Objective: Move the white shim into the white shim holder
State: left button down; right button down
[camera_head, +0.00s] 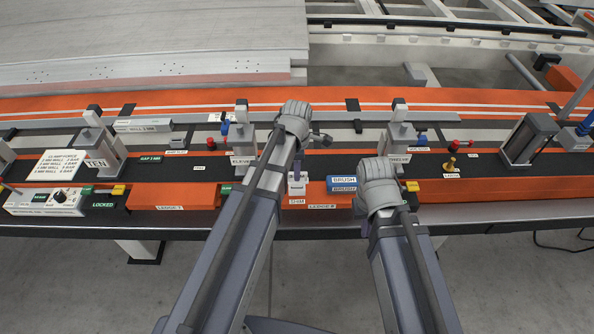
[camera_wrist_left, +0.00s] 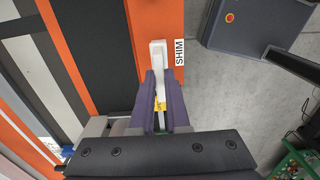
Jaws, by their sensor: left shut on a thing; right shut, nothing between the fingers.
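The white shim (camera_wrist_left: 158,62) is between the fingers of my left gripper (camera_wrist_left: 162,90) in the left wrist view. It lies over the orange strip beside a label reading SHIM. In the head view my left gripper (camera_head: 298,168) is above that label at the front ledge, partly hidden by my wrist. A small pale piece (camera_head: 297,185) shows there; I cannot tell whether it is shim or holder.
The blue brush block (camera_head: 342,183) lies between my two hands. Grey clamp posts (camera_head: 243,140) stand along the orange rail, with another (camera_head: 400,132) to the right. A white control box (camera_head: 45,202) sits at far left.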

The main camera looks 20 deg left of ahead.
pick_arm(q)
jog(key=shift+f+b, duration=1.25)
jog(key=shift+f, duration=0.15)
jog(key=c, duration=0.8)
grip_release()
jog(key=shift+r, duration=0.1)
notch_tip(320, 180, up, 8)
jog(key=p, duration=0.8)
